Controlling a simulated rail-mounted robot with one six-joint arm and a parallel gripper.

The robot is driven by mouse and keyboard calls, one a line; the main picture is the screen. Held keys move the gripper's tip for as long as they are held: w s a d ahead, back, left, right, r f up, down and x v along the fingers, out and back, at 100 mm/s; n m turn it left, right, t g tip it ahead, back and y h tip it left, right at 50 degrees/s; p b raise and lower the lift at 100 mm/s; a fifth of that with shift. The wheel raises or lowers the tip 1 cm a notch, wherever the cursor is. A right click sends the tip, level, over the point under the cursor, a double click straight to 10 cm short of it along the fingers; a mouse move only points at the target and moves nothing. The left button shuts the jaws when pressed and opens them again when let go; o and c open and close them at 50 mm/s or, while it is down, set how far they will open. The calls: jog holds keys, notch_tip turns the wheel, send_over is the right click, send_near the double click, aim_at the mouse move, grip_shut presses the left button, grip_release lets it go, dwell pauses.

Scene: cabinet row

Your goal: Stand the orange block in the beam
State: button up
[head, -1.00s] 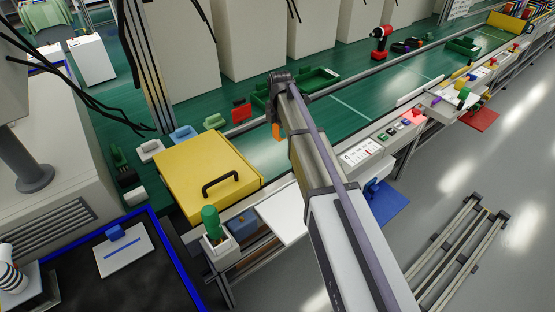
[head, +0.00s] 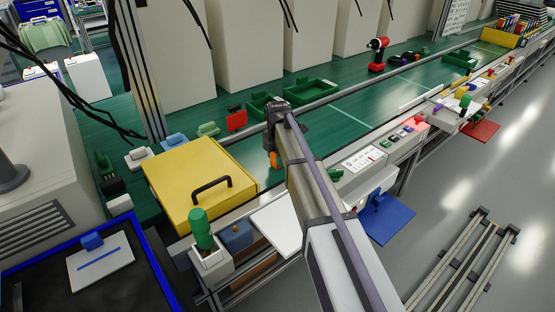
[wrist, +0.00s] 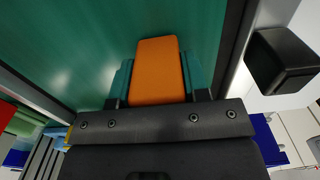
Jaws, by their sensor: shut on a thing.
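The orange block (wrist: 157,70) is held between the two teal fingers of my gripper (wrist: 158,84) in the wrist view, with green surface behind it. In the head view a small part of the orange block (head: 273,160) shows below the end of my arm, right of the yellow box. My gripper is shut on the block; its fingers are mostly hidden in the head view. I cannot pick out the beam with certainty in either view.
The yellow box (head: 188,170) with a black handle stands left of my arm. Green trays (head: 315,87) and a red drill (head: 377,55) lie on the green surface behind. A white panel (head: 278,226) and a blue tray (head: 388,219) are at the front edge.

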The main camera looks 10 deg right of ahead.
jog(key=shift+f, duration=0.25)
jog(key=o, duration=1)
jog(key=shift+r, duration=0.15)
notch_tip(320, 180, up, 13)
jog(key=p, duration=1.2)
jog(key=shift+f+p, duration=0.2)
jog(key=shift+p, duration=0.1)
jog(key=shift+s+f, duration=0.1)
jog(key=s+m, duration=0.7)
jog(key=s, duration=0.2)
jog(key=s+m, duration=0.8)
jog(key=s, duration=0.2)
jog(key=s+m, duration=0.8)
jog(key=s, duration=0.1)
jog(key=shift+s, duration=0.3)
